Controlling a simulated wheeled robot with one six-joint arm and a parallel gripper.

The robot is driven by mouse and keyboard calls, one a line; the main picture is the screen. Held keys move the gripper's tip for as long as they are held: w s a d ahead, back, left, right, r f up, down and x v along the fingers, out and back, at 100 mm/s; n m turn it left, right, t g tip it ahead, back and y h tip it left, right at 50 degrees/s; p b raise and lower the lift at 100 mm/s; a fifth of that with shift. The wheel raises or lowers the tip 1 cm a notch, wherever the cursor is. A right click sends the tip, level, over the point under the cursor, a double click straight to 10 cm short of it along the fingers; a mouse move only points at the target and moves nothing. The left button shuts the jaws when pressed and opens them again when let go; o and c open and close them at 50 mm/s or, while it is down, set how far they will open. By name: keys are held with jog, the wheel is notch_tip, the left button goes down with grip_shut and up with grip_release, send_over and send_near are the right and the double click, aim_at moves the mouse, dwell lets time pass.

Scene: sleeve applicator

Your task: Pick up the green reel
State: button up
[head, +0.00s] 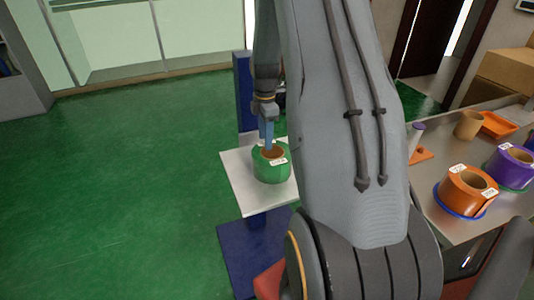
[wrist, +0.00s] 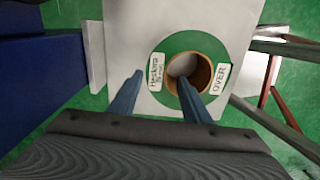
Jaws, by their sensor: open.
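The green reel (head: 270,168) stands upright on a white plate (head: 240,178) in the head view, its brown core opening facing up. In the wrist view the green reel (wrist: 190,42) shows from above, with white labels on either side of the core hole. My gripper (wrist: 160,78) is open and empty over its near side. The right fingertip appears over or in the core hole, and the left fingertip appears just outside the rim. In the head view my gripper (head: 268,146) reaches down at the reel's top. Fingertip depth and contact cannot be told.
The plate sits on a blue stand (head: 243,95) with a blue base. A metal table (head: 440,215) at right holds an orange reel (head: 455,197), a purple reel (head: 500,172), a brown core (head: 469,125) and an orange tray (head: 497,125). Green floor at left is clear.

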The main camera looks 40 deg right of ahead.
aim_at(267, 153)
jog(key=shift+w+d+f, duration=0.3)
jog(key=shift+d+f, duration=0.1)
jog(key=shift+f, duration=0.05)
jog(key=shift+f+n, duration=0.3)
jog(key=shift+s+f+p, duration=0.15)
jog(key=shift+f+p, duration=1.15)
jog(key=shift+f, duration=2.25)
grip_shut()
jog(key=shift+r, duration=0.1)
